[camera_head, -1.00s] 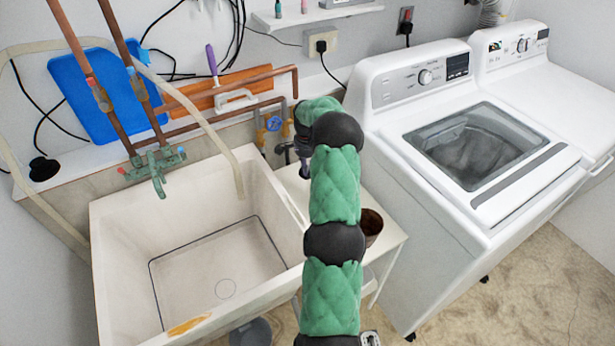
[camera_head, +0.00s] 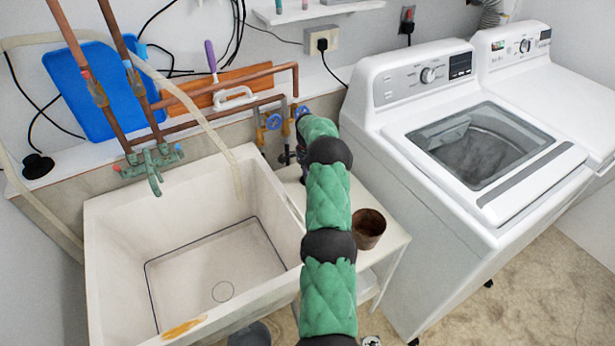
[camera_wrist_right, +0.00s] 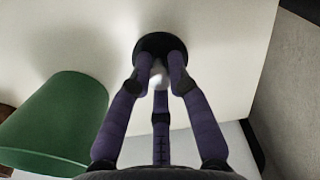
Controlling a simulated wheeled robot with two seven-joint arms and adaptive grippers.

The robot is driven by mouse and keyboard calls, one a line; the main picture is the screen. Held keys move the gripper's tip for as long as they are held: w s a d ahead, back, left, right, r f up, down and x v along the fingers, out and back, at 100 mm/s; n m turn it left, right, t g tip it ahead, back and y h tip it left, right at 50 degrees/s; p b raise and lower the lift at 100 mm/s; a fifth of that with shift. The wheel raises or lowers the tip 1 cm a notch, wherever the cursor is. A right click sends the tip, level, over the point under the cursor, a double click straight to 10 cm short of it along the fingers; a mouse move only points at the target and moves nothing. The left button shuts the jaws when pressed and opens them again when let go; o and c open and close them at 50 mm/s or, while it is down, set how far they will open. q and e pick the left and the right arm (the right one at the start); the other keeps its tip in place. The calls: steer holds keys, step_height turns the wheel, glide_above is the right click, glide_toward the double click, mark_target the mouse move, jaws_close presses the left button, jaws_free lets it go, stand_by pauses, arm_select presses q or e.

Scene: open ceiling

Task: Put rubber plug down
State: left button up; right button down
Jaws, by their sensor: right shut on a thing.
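The rubber plug (camera_wrist_right: 152,42) is a black disc with a pale knob in the right wrist view. My right gripper (camera_wrist_right: 160,68), with dark purple fingers, is shut on its knob. The disc is over a white surface (camera_wrist_right: 215,75); I cannot tell whether it touches. In the head view my right arm reaches over the small white side table (camera_head: 393,240) between sink and washer, and hides most of the gripper and the plug. My left gripper is not in view.
A green cup (camera_wrist_right: 60,120) stands left of the plug in the wrist view. A brown cup (camera_head: 370,226) is on the side table. The sink (camera_head: 110,235) is left and the washer (camera_head: 400,190) right. A black round object (camera_head: 38,166) sits on the ledge.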

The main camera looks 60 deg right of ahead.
steer(key=shift+r, duration=0.15)
steer(key=c, duration=1.2)
jaws_free()
steer(key=shift+f, duration=0.2)
steer(key=shift+o, duration=0.2)
steer(key=shift+r, duration=0.1)
step_height(320, 180, up, 12)
steer(key=p, duration=0.3)
steer(key=shift+p, duration=0.4)
